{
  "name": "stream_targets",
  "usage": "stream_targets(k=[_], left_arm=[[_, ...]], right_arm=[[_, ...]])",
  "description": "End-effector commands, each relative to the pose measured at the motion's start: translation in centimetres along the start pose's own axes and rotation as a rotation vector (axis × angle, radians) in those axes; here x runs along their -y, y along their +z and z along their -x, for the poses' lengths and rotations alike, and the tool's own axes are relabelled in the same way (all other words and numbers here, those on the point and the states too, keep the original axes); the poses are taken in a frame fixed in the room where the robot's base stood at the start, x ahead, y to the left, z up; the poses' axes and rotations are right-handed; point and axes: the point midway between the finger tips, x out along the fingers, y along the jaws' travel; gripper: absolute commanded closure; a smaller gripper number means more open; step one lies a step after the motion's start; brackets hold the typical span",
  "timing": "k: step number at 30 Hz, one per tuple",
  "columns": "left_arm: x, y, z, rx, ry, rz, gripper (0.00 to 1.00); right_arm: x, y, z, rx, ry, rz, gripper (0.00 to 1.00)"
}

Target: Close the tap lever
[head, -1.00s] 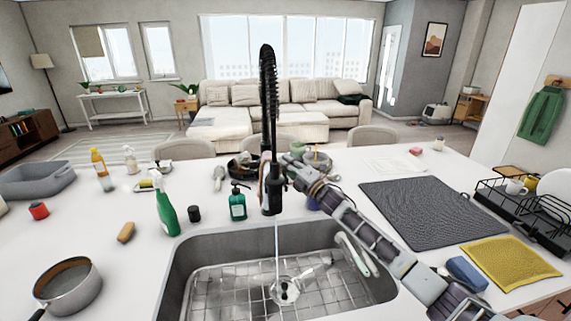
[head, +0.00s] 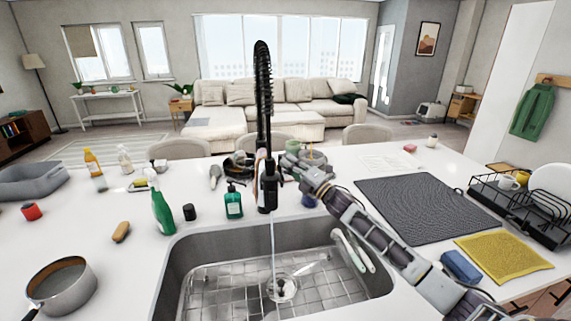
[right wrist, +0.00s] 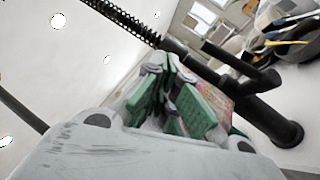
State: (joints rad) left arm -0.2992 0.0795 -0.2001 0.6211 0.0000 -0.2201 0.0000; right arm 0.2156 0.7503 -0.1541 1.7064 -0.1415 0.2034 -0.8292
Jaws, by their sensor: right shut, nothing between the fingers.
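The black tap (head: 267,185), with a tall spring neck, stands behind the sink. A stream of water (head: 273,245) runs from it into the sink (head: 200,250). My right gripper (head: 290,160) is just right of the tap's body; its green-padded fingers are shut and empty. In the right wrist view my fingertips (right wrist: 165,65) point toward the tap (right wrist: 235,95), close beside it. A short black bar, seemingly the lever (right wrist: 240,63), sticks out from the tap's body there. I cannot tell whether the fingers touch the tap. My left gripper is not in view.
A green soap dispenser (head: 233,203), a green spray bottle (head: 161,210) and a black cup (head: 189,212) stand left of the tap. Dark pans (head: 238,165) lie behind it. A drying mat (head: 425,210) and dish rack (head: 520,205) are at right.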

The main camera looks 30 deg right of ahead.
Motion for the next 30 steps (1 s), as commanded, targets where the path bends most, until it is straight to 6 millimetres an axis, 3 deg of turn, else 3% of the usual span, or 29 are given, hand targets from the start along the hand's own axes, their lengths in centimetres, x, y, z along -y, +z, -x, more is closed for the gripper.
stream_targets(k=[18,30], left_arm=[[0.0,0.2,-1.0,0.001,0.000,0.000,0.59],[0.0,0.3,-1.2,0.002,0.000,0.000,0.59]], right_arm=[[-1.5,0.2,4.1,0.000,-0.001,-0.001,1.00],[-2.0,0.2,5.3,-0.001,0.000,0.000,1.00]])
